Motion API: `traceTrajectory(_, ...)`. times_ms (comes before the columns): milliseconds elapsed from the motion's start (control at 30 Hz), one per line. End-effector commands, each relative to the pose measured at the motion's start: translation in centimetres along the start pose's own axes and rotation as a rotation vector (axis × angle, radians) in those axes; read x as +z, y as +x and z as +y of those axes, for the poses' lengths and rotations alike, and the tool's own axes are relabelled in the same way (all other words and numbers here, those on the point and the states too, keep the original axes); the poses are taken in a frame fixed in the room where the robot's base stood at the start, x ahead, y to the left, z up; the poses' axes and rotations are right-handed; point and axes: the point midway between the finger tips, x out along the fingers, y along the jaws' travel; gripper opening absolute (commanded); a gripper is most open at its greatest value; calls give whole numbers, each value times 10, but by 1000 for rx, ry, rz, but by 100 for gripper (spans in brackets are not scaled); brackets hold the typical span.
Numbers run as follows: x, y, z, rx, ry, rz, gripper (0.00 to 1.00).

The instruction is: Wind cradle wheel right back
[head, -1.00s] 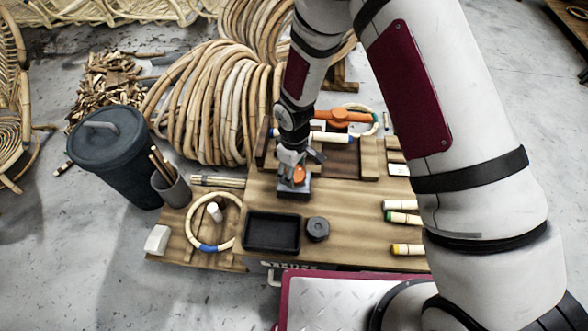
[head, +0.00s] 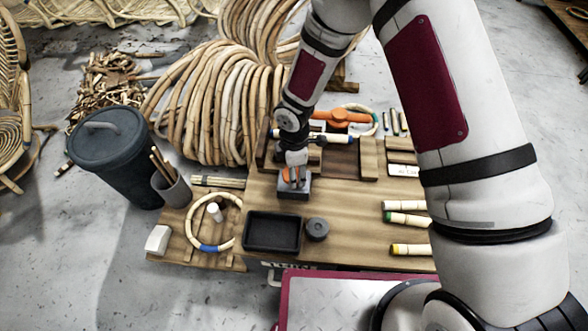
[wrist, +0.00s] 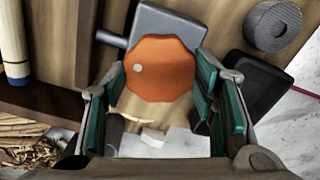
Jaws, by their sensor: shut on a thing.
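A black tray (head: 272,232) and a dark round knob (head: 317,229) are on the bench in front of the block. An orange clamp-like tool (head: 340,117) lies behind the cradle. Rattan pieces (head: 405,218) lie at the right; a ring (head: 213,222) lies left.

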Motion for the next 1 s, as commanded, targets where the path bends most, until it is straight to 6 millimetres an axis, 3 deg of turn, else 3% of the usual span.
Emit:
traceTrajectory(700,0,0,0,1,-78,0,24)
traceTrajectory(733,0,0,0,1,-78,0,57)
traceTrajectory(800,0,0,0,1,-78,0,72)
traceTrajectory(1000,0,0,0,0,-77,0,72)
